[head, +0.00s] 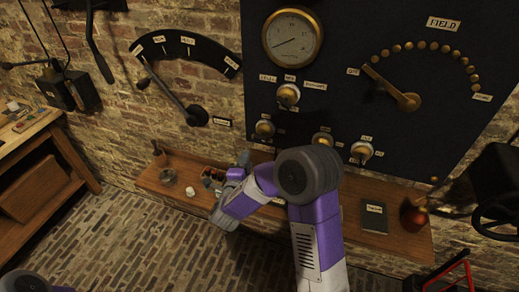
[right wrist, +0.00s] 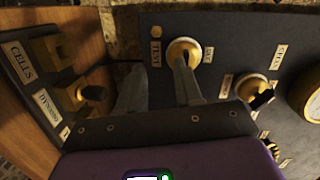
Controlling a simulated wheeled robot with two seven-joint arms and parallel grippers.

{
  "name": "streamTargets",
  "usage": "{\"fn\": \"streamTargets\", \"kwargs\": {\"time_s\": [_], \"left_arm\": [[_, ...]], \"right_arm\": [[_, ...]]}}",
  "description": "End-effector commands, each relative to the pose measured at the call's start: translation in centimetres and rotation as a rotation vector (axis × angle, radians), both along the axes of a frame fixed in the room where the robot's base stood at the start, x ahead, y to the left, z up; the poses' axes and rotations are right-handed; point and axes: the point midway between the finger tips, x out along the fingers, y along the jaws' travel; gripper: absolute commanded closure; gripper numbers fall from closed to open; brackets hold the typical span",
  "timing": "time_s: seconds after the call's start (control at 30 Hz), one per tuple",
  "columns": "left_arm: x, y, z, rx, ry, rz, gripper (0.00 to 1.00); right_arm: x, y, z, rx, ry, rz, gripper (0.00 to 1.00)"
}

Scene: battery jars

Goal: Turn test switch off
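The test switch (head: 264,129) is a round brass and pale knob low on the left side of the dark panel. In the right wrist view the knob (right wrist: 184,50) sits beside a label reading TEST. My right gripper (head: 243,160) is just below and left of it, in front of the bench. In the right wrist view my right gripper (right wrist: 157,70) is open, with a wide gap between its fingers. One finger overlaps the knob's lower edge; I cannot tell whether it touches. The switch handle is mostly hidden behind that finger. My left gripper is out of view.

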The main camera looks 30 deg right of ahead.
Motion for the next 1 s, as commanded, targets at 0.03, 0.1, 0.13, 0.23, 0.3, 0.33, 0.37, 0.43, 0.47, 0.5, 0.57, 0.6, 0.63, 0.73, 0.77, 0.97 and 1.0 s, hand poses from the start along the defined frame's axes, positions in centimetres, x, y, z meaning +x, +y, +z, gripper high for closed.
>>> {"fn": "streamTargets", "kwargs": {"time_s": [0.03, 0.1, 0.13, 0.23, 0.3, 0.33, 0.37, 0.43, 0.47, 0.5, 0.57, 0.6, 0.63, 0.73, 0.77, 0.97, 1.0], "left_arm": [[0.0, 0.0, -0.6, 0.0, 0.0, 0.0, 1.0], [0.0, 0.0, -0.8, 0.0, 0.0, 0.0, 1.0], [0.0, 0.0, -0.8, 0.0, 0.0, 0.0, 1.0], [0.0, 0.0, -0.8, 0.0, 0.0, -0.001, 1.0], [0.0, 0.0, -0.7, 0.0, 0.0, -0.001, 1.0], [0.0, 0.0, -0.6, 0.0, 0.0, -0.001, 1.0], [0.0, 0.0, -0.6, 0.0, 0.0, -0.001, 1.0], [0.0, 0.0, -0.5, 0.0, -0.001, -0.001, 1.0], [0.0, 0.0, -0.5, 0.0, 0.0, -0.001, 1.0], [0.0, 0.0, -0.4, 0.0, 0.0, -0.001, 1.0], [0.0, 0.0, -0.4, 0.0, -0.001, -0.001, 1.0], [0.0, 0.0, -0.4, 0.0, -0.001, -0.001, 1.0], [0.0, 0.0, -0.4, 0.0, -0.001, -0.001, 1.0], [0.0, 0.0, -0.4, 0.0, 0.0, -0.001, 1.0], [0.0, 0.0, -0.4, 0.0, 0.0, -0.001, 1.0], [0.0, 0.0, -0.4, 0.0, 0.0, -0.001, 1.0], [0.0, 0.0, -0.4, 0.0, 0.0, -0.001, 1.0]], "right_arm": [[-0.3, -0.5, 1.1, 0.012, -0.067, -0.051, 0.65], [-0.8, -1.1, 2.3, 0.023, -0.129, -0.101, 0.65], [-0.9, -1.3, 2.7, 0.024, -0.147, -0.115, 0.65], [-0.7, -2.1, 3.3, 0.03, -0.172, -0.139, 0.65], [-0.1, -2.8, 3.4, 0.029, -0.175, -0.142, 0.65], [0.1, -3.2, 3.3, 0.03, -0.173, -0.142, 0.65], [0.4, -3.6, 3.3, 0.028, -0.172, -0.142, 0.65], [1.3, -4.5, 3.3, 0.028, -0.171, -0.141, 0.65], [1.6, -4.8, 3.3, 0.028, -0.171, -0.141, 0.65], [2.0, -5.3, 3.3, 0.028, -0.17, -0.139, 0.65], [2.5, -5.9, 3.3, 0.028, -0.17, -0.138, 0.65], [2.9, -6.2, 3.3, 0.029, -0.17, -0.137, 0.65], [3.1, -6.5, 3.3, 0.028, -0.17, -0.137, 0.65], [3.5, -7.0, 3.3, 0.028, -0.168, -0.136, 0.65], [3.6, -7.1, 3.3, 0.027, -0.167, -0.135, 0.65], [3.7, -7.2, 3.2, 0.027, -0.168, -0.134, 0.65], [3.7, -7.2, 3.2, 0.027, -0.168, -0.134, 0.65]]}}
